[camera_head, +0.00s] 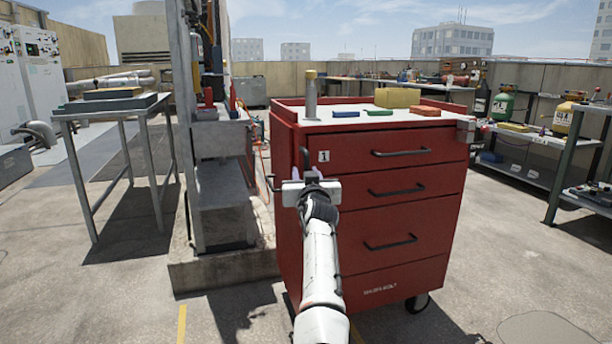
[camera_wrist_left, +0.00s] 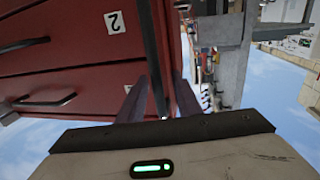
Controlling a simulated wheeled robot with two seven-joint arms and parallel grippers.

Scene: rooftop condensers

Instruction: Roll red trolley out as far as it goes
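The red trolley (camera_head: 400,215) stands upright on the rooftop floor, with drawers and black pulls facing me. A dark upright handle bar (camera_head: 305,160) is at its left front edge, and it also shows in the left wrist view (camera_wrist_left: 149,35). My left gripper (camera_head: 311,174) is in front of that edge. In the wrist view its two fingers (camera_wrist_left: 160,85) are apart, with the bar between them and a gap visible on the right side. Whether a finger touches the bar is unclear. My right gripper is not in view.
A concrete plinth (camera_head: 222,270) with a grey metal frame stands close to the trolley's left. A grey table (camera_head: 110,104) is further left, and shelving (camera_head: 540,140) is at the right. Blocks and a grey post (camera_head: 311,100) are on the trolley top. The floor in front is open.

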